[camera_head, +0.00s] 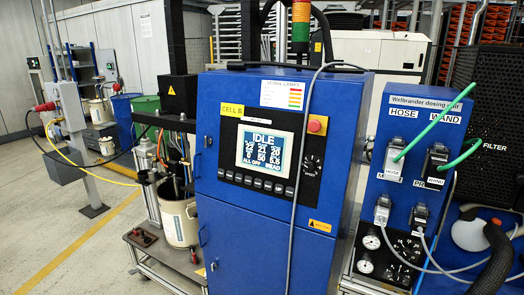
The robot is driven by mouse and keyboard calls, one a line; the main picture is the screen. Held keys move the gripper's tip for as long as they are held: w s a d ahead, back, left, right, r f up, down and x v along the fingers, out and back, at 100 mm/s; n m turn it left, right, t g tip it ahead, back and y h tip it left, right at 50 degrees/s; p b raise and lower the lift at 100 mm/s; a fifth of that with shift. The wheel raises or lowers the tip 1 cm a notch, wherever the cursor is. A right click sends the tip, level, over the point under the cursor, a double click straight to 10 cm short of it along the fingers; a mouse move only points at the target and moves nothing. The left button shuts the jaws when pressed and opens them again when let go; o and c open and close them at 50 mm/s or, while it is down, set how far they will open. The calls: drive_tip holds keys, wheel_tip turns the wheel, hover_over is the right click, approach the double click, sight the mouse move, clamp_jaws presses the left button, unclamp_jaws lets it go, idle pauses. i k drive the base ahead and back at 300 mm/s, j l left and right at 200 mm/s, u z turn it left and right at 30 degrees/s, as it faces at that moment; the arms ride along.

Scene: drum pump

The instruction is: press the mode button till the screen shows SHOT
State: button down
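A blue control cabinet (250,240) stands in the middle of the head view. Its screen (265,150) is lit and reads IDLE in large letters at the top, with columns of numbers below. A row of several small dark buttons (257,183) runs below the screen. Their labels are too small to read, so I cannot tell which one is the mode button. My gripper is not in view.
A red knob (315,125) on a yellow plate and a black dial (311,165) sit right of the screen. A grey cable hangs down the cabinet front. A blue dosing unit (405,180) with green hoses stands right. A pail (180,222) stands on a cart left.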

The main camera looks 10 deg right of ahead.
sight(258, 182)
drive_tip(key=i+j+u, duration=0.1)
drive_tip(key=u, duration=0.35)
drive_tip(key=i+u, duration=0.2)
drive_tip(key=u, duration=0.2)
drive_tip(key=i+u, duration=0.15)
drive_tip(key=u, duration=0.3)
drive_tip(key=i+u, duration=0.15)
drive_tip(key=u, duration=0.25)
drive_tip(key=i+l+u, duration=0.1)
drive_tip(key=u, duration=0.35)
